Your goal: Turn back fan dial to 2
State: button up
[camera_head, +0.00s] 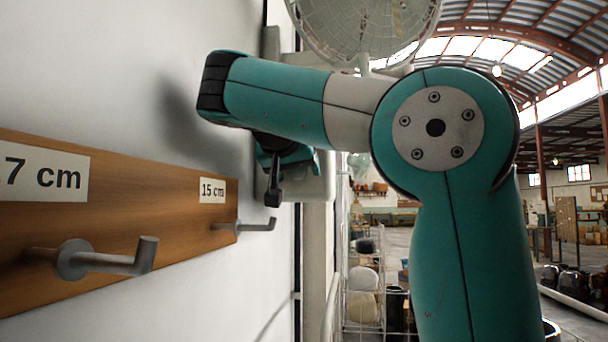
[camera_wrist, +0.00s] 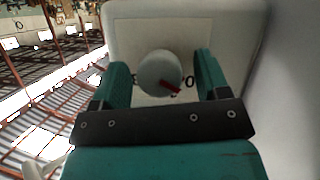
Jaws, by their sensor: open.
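The fan (camera_head: 365,25) is a white wall fan at the top middle of the head view, partly behind my arm. In the wrist view its control panel (camera_wrist: 205,28) is a pale plate with a round grey dial (camera_wrist: 158,72) that has a red pointer mark. The mark points to the lower right in that picture. Parts of printed characters show on both sides of the dial; the rest of the scale is hidden. My gripper (camera_wrist: 158,80) is open, with one finger on each side of the dial and a visible gap on both sides.
A wooden rail (camera_head: 120,225) with metal hooks (camera_head: 105,260) and labels "7 cm" and "15 cm" runs along the white wall at left. The hall floor lies open at right, with a wire shelf (camera_head: 363,290) beyond the wall.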

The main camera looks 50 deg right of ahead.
jog(key=c, duration=0.9)
jog(key=m+b, duration=0.1)
jog(key=b, duration=0.1)
jog(key=m+t+y+b, duration=0.1)
jog(key=shift+s+f+b, duration=0.1)
jog(key=shift+f+b, duration=0.15)
jog(key=shift+b, duration=0.15)
jog(key=m+t+b, duration=0.1)
jog(key=b, duration=0.1)
jog(key=m+t+b, duration=0.1)
jog(key=m+b, duration=0.1)
jog(key=b, duration=0.1)
jog(key=shift+d+f+m+y, duration=0.1)
jog(key=shift+m+y, duration=0.2)
jog(key=shift+y, duration=0.1)
jog(key=m+t+b, duration=0.2)
jog(key=m+b, duration=0.1)
jog(key=b, duration=0.3)
jog(key=shift+m+t+y, duration=0.3)
jog(key=shift+m+t+b, duration=0.5)
jog(key=shift+m+b, duration=0.4)
jog(key=shift+b, duration=0.3)
jog(key=shift+r, duration=0.2)
